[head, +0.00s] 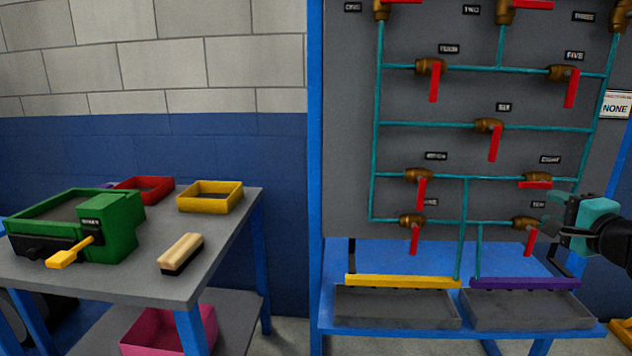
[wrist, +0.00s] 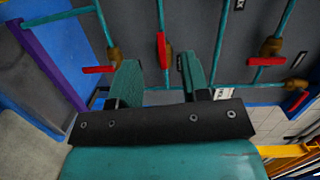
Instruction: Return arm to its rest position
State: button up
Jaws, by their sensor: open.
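My gripper (head: 552,212) is at the right of the head view, in front of the lower right of the grey pipe panel (head: 440,150). It is near the red-handled valve (head: 530,238) labelled TEN, and in the head view the handle hangs down just left of and below it. In the wrist view, the two teal fingers of my gripper (wrist: 158,75) are apart with nothing between them. A red handle (wrist: 162,50) shows beyond the gap between the fingers. I cannot tell whether the gripper touches anything.
The panel has several red-handled valves on teal pipes. Below are two grey trays (head: 395,312) with yellow and purple bars. At left, a table (head: 150,285) bears a green box (head: 122,228), a red tray (head: 145,184), a yellow tray (head: 210,197) and a brush (head: 181,252).

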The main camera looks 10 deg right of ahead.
jog(key=a+r+n+g+y+p, duration=0.2)
jog(key=a+n+g+y, duration=0.4)
jog(key=a, duration=0.8)
jog(key=a+r+n+g+y+p, duration=0.1)
jog(key=a+r+n+y+p, duration=0.2)
jog(key=a+n, duration=0.7)
jog(key=s+a+n+g+p, duration=0.1)
jog(key=s+a+n+g, duration=0.1)
jog(key=s+a+g, duration=0.3)
jog(key=s+a+n+g, duration=0.1)
jog(key=s+a, duration=0.2)
jog(key=a, duration=0.5)
jog(key=s+a+r+n+g+h+p, duration=0.1)
jog(key=s+n+g, duration=0.1)
jog(key=s, duration=0.5)
jog(key=s+a+r+n+g+h+p, duration=0.1)
jog(key=s+n+g+h, duration=0.1)
jog(key=s+n, duration=0.2)
jog(key=s, duration=0.3)
jog(key=shift+a+r, duration=0.2)
jog(key=shift+r, duration=0.1)
